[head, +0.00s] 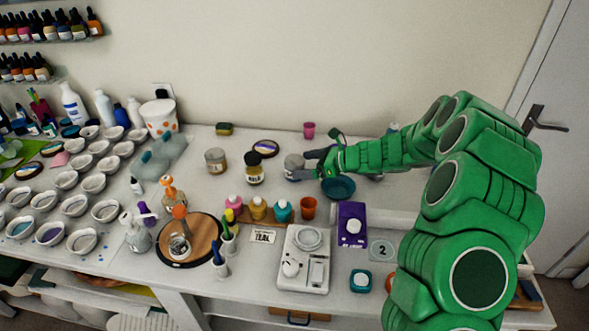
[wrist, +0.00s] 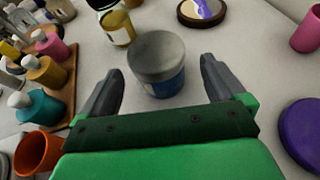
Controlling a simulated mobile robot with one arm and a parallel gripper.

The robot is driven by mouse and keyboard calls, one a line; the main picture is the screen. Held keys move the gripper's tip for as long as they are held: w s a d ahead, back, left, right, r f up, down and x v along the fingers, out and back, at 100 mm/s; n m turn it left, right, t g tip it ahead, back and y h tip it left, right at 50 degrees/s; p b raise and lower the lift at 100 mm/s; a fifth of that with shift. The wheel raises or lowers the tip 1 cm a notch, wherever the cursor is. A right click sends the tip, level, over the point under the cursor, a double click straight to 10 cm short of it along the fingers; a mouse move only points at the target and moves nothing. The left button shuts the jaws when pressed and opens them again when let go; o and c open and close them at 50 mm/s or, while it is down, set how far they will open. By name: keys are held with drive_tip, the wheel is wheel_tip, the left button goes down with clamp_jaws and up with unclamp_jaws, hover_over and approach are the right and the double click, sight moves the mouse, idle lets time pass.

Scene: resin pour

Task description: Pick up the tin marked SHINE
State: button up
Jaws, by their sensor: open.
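A round tin with a grey lid and a blue label (wrist: 157,64) stands upright on the table, straight ahead of my gripper (wrist: 162,70) in the wrist view. Its lettering cannot be read, so I cannot tell if it says SHINE. In the head view this tin (head: 293,166) is just left of my gripper (head: 311,163), partly hidden by the fingers. The fingers are open, one toward each side of the tin, with nothing held. Another tin with a beige lid (head: 216,161) stands farther left, its marking unreadable.
A dark round coaster (head: 263,148) lies behind. A teal bowl (head: 339,188) and an orange cup (head: 308,208) are nearby. A pink cup (head: 309,130) stands near the wall.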

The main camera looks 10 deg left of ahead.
sight(290, 166)
drive_tip(key=shift+x, duration=3)
drive_tip(key=shift+r, duration=0.1)
drive_tip(key=c, duration=1.2)
